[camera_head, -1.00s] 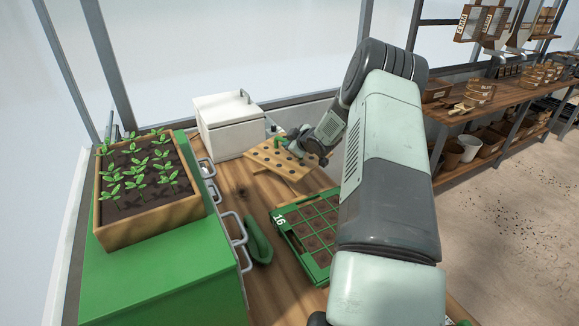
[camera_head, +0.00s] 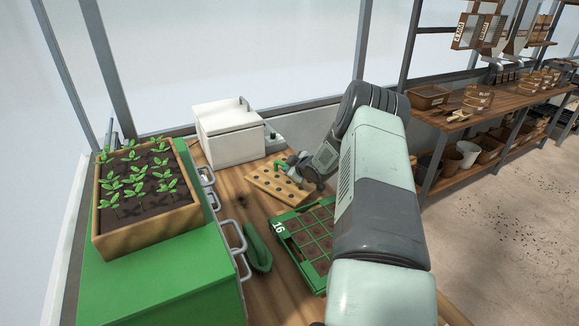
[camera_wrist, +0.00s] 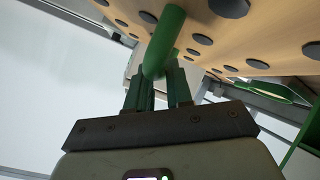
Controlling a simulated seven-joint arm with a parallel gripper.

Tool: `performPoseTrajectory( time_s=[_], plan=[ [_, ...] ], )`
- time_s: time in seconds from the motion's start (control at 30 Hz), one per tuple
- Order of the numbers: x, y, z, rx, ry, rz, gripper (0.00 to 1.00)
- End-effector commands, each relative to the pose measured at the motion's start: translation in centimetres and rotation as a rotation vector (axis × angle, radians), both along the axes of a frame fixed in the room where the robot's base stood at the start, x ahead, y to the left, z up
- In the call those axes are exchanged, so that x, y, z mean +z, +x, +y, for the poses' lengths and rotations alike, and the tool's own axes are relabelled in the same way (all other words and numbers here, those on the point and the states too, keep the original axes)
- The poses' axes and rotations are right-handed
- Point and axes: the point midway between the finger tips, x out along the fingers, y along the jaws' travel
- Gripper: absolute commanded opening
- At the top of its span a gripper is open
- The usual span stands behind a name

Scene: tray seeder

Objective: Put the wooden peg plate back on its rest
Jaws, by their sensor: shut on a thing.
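The wooden peg plate (camera_head: 268,185) is a flat, light board with rows of dark round spots and a green handle. It is at the far part of the bench, between the white box and the green tray. My gripper (camera_head: 294,164) is over the plate, shut on its green handle. In the wrist view the green fingers (camera_wrist: 160,90) are at the handle (camera_wrist: 166,35), and the plate's spotted face (camera_wrist: 225,30) fills the top. The plate looks low over the bench; whether it touches is not clear. I cannot make out the rest.
The white box (camera_head: 228,135) stands behind the plate. The green tray (camera_head: 291,232) with soil cells is in front of it, partly behind my arm. Bare bench (camera_head: 232,190) shows left of the plate.

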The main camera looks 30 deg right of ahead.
Motion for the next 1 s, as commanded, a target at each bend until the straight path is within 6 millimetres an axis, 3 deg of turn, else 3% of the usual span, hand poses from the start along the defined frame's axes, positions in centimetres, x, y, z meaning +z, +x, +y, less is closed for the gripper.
performPoseTrajectory(
  time_s=[0.17, 0.2, 0.37, 0.67, 0.8, 1.0],
  plan=[
    [-0.4, 0.1, 0.0, 0.001, -0.001, -0.004, 0.0],
    [-0.6, 0.0, 0.0, 0.0, 0.0, 0.0, 0.22],
    [-0.6, 0.0, 0.0, 0.0, 0.0, 0.0, 0.46],
    [-0.4, 0.0, 0.0, -0.001, 0.0, -0.001, 0.46],
    [0.8, -0.1, -0.1, -0.001, 0.0, -0.001, 0.46],
    [2.7, -3.5, -0.2, -0.001, -0.002, 0.002, 0.46]
  ],
)
